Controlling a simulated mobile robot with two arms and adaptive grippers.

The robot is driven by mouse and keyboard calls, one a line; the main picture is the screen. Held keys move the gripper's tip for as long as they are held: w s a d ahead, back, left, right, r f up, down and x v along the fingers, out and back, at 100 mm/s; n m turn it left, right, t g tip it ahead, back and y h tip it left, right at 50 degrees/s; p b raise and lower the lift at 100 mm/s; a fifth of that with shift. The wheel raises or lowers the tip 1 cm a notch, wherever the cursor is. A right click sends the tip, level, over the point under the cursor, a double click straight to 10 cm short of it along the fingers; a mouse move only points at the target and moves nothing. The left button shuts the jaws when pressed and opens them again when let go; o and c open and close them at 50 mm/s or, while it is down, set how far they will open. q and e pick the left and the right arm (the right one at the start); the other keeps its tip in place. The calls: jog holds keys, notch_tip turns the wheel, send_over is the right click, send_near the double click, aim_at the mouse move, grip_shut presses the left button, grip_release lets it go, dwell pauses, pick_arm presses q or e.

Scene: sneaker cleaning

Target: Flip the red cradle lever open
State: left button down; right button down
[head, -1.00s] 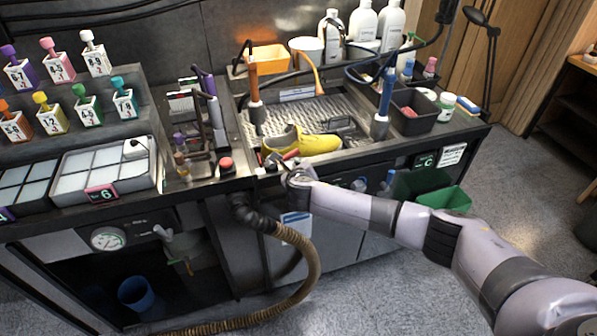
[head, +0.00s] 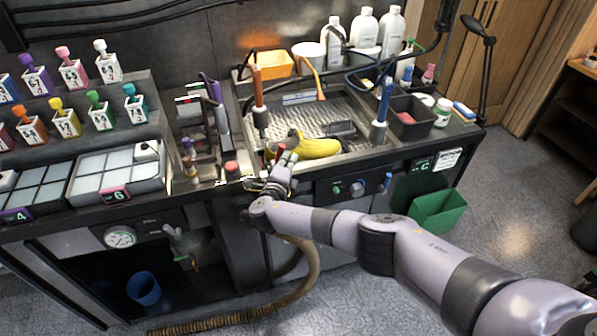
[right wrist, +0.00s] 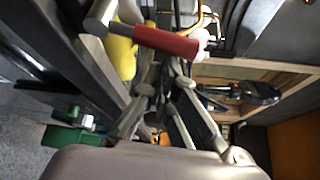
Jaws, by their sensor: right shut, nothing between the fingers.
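The red lever (right wrist: 166,41) shows large in the right wrist view, a red grip on a grey metal arm, lying across the picture beyond my fingertips. In the head view it is a small red piece (head: 281,151) by the sneaker's near end, partly hidden by my gripper. The yellow sneaker (head: 318,148) lies in the wash tray; part of it shows behind the lever in the wrist view (right wrist: 121,57). My right gripper (head: 288,158) is shut and empty, close to the lever; I cannot tell if it touches. My left gripper is not in view.
A red button (head: 231,167) sits on the bench edge left of my gripper. Upright brushes with orange (head: 258,90) and blue (head: 384,98) handles flank the ribbed tray (head: 350,115). A dark bin (head: 412,118) stands right. A brown hose (head: 300,280) hangs below.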

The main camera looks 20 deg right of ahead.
jog(key=shift+a+r+n+t, duration=0.35)
jog(key=shift+a+n+t, duration=0.15)
jog(key=shift+a+n, duration=0.25)
jog(key=shift+a+h, duration=0.1)
jog(key=shift+h, duration=0.3)
jog(key=v, duration=1.2)
jog(key=shift+r, duration=0.15)
